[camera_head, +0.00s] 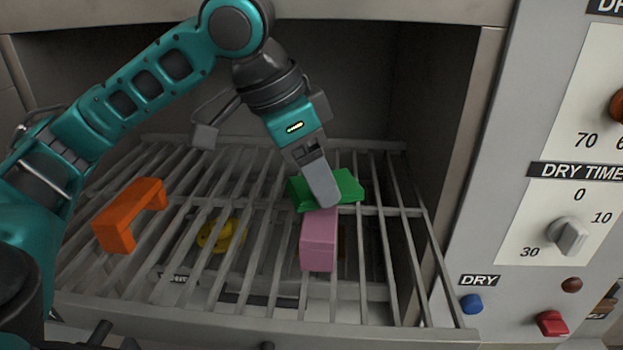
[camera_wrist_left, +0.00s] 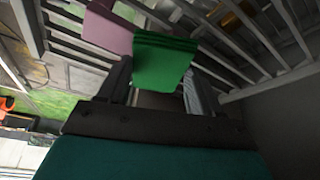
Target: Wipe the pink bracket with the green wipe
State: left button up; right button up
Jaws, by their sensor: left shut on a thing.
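The pink bracket (camera_head: 319,245) lies on the wire rack, right of the rack's middle. The green wipe (camera_head: 346,186) sits at the far end of the pink bracket in the head view and seems to touch it. My left gripper (camera_head: 322,195) points down and is shut on the green wipe. In the left wrist view, the green wipe (camera_wrist_left: 162,62) is between the fingers of my left gripper (camera_wrist_left: 158,85), and the pink bracket (camera_wrist_left: 106,27) is just beyond it to the left. The far part of the bracket is hidden by wipe and gripper. My right gripper is not in view.
An orange bracket (camera_head: 128,214) lies on the left of the wire rack (camera_head: 384,228). A yellow object (camera_head: 221,235) shows between the bars. The chamber's side wall stands right of the rack, with a control panel (camera_head: 545,200) beyond. Rack bars between orange and pink brackets are clear.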

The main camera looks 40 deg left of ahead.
aim_at(310, 213)
pick_arm(q)
jog(key=shift+w+a, duration=0.35)
jog(key=shift+w, duration=0.3)
jog(key=shift+s+d, duration=0.4)
jog(key=shift+s, duration=0.35)
jog(key=shift+s+d, duration=0.45)
jog(key=shift+s, duration=0.25)
jog(key=shift+s+d, duration=0.4)
jog(key=shift+s, duration=0.35)
jog(key=shift+w+a+f, duration=0.1)
jog(key=shift+w+a, duration=0.3)
jog(key=shift+w, duration=0.3)
jog(key=shift+w+a+f, duration=0.1)
jog(key=shift+w+a, duration=0.35)
jog(key=shift+w, duration=0.3)
jog(key=shift+w+a, duration=0.4)
jog(key=shift+w, duration=0.3)
